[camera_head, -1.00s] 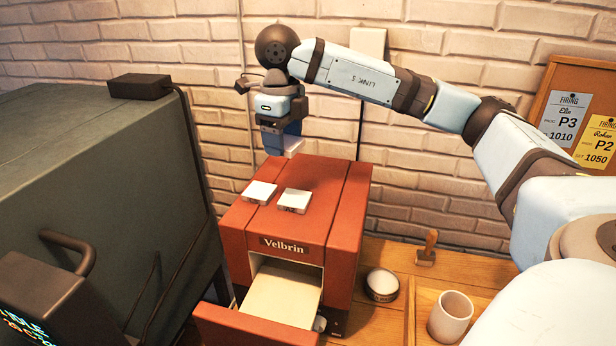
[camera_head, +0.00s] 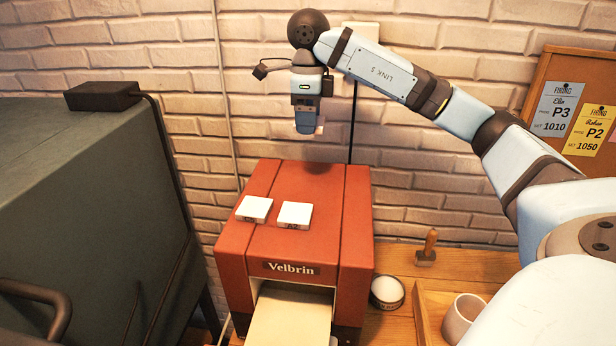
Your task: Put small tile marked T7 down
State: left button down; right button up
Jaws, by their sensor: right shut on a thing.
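My right gripper (camera_head: 307,130) points down above the back of the red Velbrin box (camera_head: 348,215), in front of the brick wall. It is shut on a small pale tile (camera_head: 320,126), which is mostly hidden behind the fingers and is clear of the box top. Any marking on this tile cannot be read. Two other small white tiles lie side by side on the box top, a left one (camera_head: 254,208) and a right one (camera_head: 294,214). Their side markings are too small to read surely. My left gripper is not in view.
The box's drawer (camera_head: 289,318) is open at the front. A dark green cabinet (camera_head: 75,200) stands at left. A round white container (camera_head: 387,292), a wooden-handled stamp (camera_head: 427,248) and a cup (camera_head: 461,318) are at right. The back of the box top is clear.

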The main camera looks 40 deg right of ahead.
jog(key=p, duration=0.1)
send_over(308, 180)
notch_tip(308, 180, down, 8)
jog(key=shift+s+r, duration=0.1)
jog(key=shift+r, duration=0.1)
notch_tip(308, 180, down, 5)
jog(key=shift+f+p, duration=0.1)
jog(key=shift+p, duration=0.3)
jog(key=shift+f, duration=0.15)
jog(key=o, duration=1)
jog(key=shift+o, duration=0.2)
